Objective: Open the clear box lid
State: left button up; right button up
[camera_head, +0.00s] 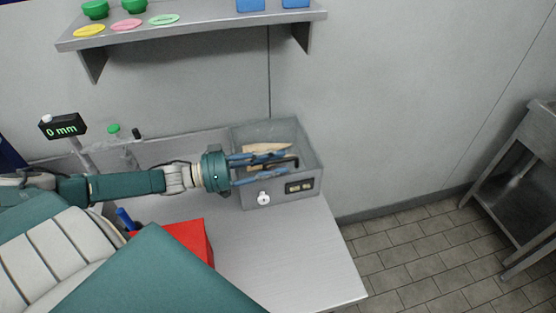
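The clear box (281,199) is a grey, see-through-looking box on the metal table, near its back right corner. A round white knob (264,198) and a dark label plate (299,187) are on its front. A tan piece (268,149) and a dark piece show within its outline. I cannot make out a separate lid or tell whether one covers the top. My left gripper (286,167) reaches in from the left over the box, its blue fingers spread apart with nothing visibly held. I cannot tell whether they touch the box. My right gripper is out of view.
The table's front right (290,265) is bare. A red object (190,240) lies at the lower left. A wall shelf (210,30) holds green and blue items.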

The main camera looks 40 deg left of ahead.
pick_arm(q)
jog(key=shift+w+d, duration=0.35)
jog(key=shift+w, duration=0.15)
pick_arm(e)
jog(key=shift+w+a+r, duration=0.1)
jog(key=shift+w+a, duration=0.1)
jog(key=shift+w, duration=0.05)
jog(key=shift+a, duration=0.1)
pick_arm(q)
grip_shut()
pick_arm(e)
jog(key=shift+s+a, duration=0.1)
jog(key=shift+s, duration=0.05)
pick_arm(q)
jog(key=shift+a, duration=0.1)
